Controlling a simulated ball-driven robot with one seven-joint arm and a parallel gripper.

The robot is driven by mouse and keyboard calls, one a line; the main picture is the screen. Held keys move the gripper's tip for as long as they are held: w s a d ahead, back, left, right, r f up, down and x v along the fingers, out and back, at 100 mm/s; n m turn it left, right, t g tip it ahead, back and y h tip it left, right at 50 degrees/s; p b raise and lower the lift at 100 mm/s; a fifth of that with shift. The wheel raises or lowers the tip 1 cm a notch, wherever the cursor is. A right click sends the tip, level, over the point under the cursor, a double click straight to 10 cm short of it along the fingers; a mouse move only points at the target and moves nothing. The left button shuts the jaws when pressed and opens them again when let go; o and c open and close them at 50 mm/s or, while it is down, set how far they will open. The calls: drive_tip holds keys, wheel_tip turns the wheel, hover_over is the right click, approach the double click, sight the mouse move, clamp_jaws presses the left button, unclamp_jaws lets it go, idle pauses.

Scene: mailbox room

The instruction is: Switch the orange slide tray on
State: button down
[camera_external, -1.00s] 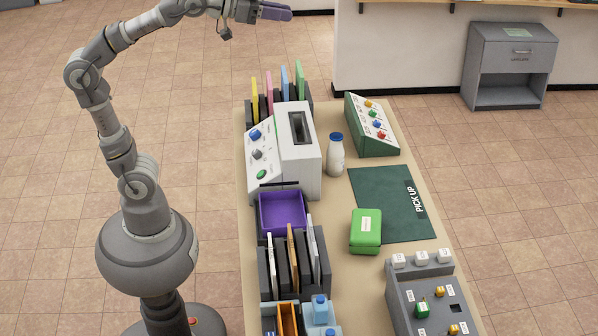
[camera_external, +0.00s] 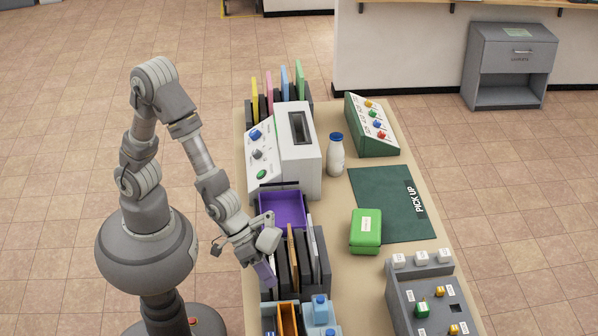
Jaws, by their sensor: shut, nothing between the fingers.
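An orange tray-like part (camera_external: 288,319) sits in a blue holder (camera_external: 268,322) at the bottom edge of the picture, and its near part is cut off. I cannot tell its switch state. My gripper (camera_external: 268,278) points down at the left edge of the table, beside the dark file rack (camera_external: 318,282) and a little above the orange part in the picture. Its purple fingers are shut and empty. I cannot tell whether they touch the rack. My wrist hides part of the rack and of the purple bin (camera_external: 284,208).
A blue-capped container (camera_external: 320,312) stands right of the orange part. A white machine with knobs (camera_external: 298,160), a bottle (camera_external: 336,155), a green box (camera_external: 366,232), a dark green mat (camera_external: 385,195) and a grey switch box (camera_external: 410,300) occupy the table (camera_external: 345,275).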

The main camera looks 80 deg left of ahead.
drive_tip(key=s+f+g, duration=0.1)
drive_tip(key=s+f, duration=0.3)
drive_tip(key=s, duration=0.1)
drive_tip(key=shift+d+f, duration=0.2)
drive_tip(key=shift+f, duration=0.2)
drive_tip(key=b+x, duration=0.3)
drive_tip(key=x, duration=0.7)
drive_tip(key=d+p, duration=0.8)
drive_tip(key=d, duration=1.4)
drive_tip(key=shift+r, duration=0.1)
drive_tip(key=shift+r, duration=0.1)
